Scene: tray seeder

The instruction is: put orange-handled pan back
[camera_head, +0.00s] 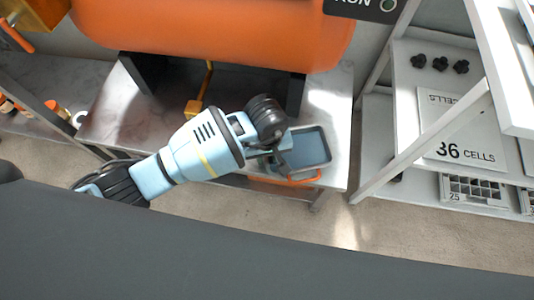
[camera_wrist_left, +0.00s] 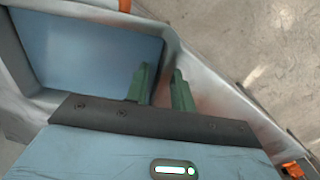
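The pan (camera_head: 325,150) is a shallow rectangular tray with a blue-grey inside and a pale rim. It appears at the right front of the metal shelf in the head view, with its orange handle (camera_head: 285,181) along the near side. Its inside fills the upper left of the left wrist view (camera_wrist_left: 85,50). My left gripper (camera_head: 279,160) is at the pan's left side. In the left wrist view, its two green fingers (camera_wrist_left: 161,85) stand apart across the pan's wall, one inside and one outside. I cannot tell whether they press on it. My right gripper is not in view.
A large orange tank (camera_head: 215,35) hangs above the metal shelf (camera_head: 335,115). A white rack (camera_head: 405,75) stands at the right, with black knobs (camera_head: 440,63), a "36 CELLS" sign (camera_head: 450,120) and a seed tray (camera_head: 475,190). Bare floor lies in front.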

